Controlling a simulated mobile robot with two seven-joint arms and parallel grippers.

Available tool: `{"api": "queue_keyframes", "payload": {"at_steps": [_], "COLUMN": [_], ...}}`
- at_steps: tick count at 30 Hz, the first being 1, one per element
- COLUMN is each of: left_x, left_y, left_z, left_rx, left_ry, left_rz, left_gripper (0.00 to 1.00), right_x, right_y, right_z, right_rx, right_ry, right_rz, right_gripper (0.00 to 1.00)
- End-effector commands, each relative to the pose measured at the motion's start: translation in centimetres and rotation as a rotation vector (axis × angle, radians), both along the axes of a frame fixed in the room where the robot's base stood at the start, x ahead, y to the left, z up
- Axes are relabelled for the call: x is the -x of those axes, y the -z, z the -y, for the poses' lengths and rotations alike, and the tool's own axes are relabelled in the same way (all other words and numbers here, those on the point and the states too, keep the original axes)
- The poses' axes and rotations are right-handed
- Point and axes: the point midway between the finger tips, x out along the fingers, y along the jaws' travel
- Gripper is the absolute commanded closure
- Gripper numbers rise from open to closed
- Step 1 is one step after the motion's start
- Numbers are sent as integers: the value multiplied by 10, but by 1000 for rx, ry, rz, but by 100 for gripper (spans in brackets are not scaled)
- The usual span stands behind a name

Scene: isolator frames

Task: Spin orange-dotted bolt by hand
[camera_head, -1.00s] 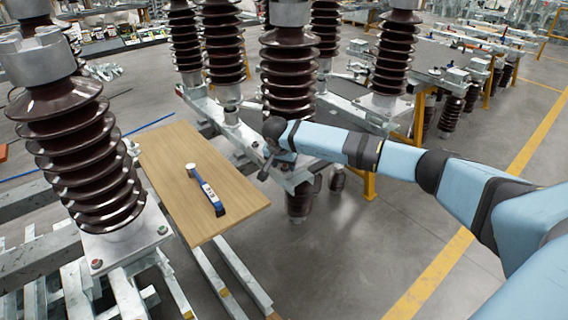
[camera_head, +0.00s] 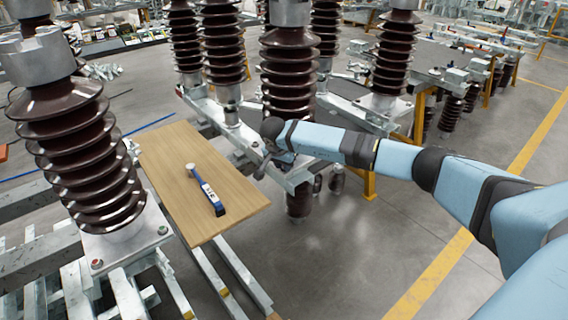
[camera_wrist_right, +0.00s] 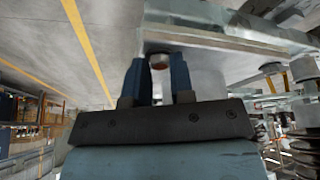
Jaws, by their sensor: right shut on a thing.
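The orange-dotted bolt (camera_wrist_right: 159,62) shows in the right wrist view, under the edge of a grey metal plate (camera_wrist_right: 225,40). Its end face has a reddish-orange mark. My right gripper (camera_wrist_right: 160,72) has its two blue fingers on either side of the bolt and is shut on it. In the head view my right gripper (camera_head: 264,163) is at the steel beam below the middle brown insulator (camera_head: 289,80). The bolt is hidden there. My left gripper is not in view.
A wooden board (camera_head: 165,160) left of the gripper carries a blue-and-white tool (camera_head: 207,190). A large ribbed insulator (camera_head: 80,150) stands at the left. More insulators stand behind on steel beams. The floor at lower right is clear, with a yellow line (camera_head: 430,275).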

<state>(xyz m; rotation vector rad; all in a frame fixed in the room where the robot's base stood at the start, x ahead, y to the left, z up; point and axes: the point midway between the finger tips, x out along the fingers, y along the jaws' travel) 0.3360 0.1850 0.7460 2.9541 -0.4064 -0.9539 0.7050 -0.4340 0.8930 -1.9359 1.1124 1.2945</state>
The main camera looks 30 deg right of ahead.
Motion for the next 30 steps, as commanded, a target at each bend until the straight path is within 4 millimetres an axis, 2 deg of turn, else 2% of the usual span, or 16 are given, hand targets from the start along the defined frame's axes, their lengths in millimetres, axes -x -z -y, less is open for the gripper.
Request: {"api": "queue_keyframes", "payload": {"at_steps": [16, 30], "left_x": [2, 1], "left_y": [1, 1], "left_z": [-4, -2], "left_rx": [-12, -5], "left_ry": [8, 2], "left_rz": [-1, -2], "left_gripper": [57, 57], "right_x": [-3, -4], "right_y": [0, 0], "right_z": [-1, -1], "right_rx": [1, 0], "right_ry": [360, 456], "right_rz": [0, 0], "right_gripper": [100, 100]}}
